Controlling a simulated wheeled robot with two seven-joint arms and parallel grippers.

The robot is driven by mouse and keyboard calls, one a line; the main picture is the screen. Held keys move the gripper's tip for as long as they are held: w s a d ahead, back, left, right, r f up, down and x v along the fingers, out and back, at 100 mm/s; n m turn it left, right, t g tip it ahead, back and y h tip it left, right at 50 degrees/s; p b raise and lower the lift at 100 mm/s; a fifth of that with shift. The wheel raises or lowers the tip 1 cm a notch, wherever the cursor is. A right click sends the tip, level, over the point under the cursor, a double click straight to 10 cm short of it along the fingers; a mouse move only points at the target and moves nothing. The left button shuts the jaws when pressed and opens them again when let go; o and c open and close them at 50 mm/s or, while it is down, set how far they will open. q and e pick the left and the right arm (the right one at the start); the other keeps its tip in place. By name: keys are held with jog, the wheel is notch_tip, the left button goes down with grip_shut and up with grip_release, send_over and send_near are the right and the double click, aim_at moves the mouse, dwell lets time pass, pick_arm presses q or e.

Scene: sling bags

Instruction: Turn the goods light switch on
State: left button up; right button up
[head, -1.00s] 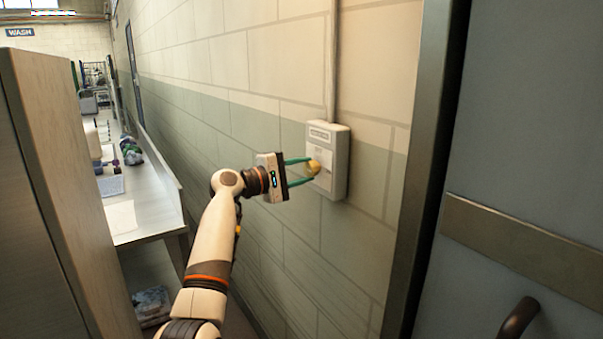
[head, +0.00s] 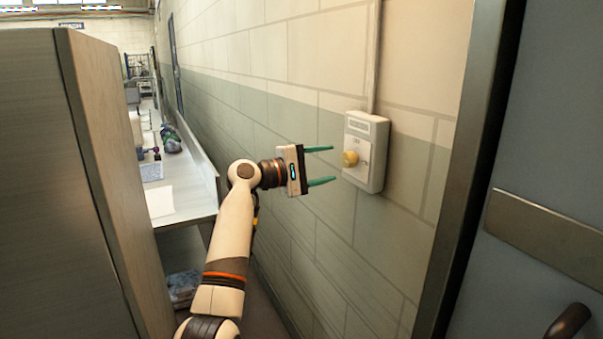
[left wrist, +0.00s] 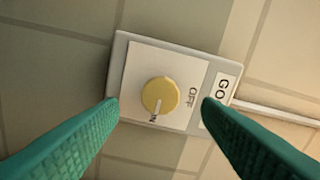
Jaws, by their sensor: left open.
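The goods light switch is a pale grey wall box (head: 378,135) with a round yellow knob (head: 350,159). In the left wrist view, the box (left wrist: 135,52) is seen close up with the knob (left wrist: 161,93) in its middle. The knob's white pointer mark points toward a partly hidden label ending in "N", away from the "OFF" label. My left gripper (head: 333,165) is open and empty, its green fingers pointing at the box. The fingertips are apart from the knob, a short way to its left in the head view. My right gripper is not in view.
A grey door (head: 550,130) with a dark handle (head: 569,323) stands at the right. A tall wooden-looking panel (head: 110,160) stands at the left. A metal counter (head: 185,185) with several items runs along the wall behind. A conduit (head: 374,60) rises from the box.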

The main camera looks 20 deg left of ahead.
pick_arm(q)
jog(key=b+v, duration=0.1)
jog(key=v, duration=0.6)
jog(key=shift+s+a, duration=0.2)
jog(key=shift+s, duration=0.05)
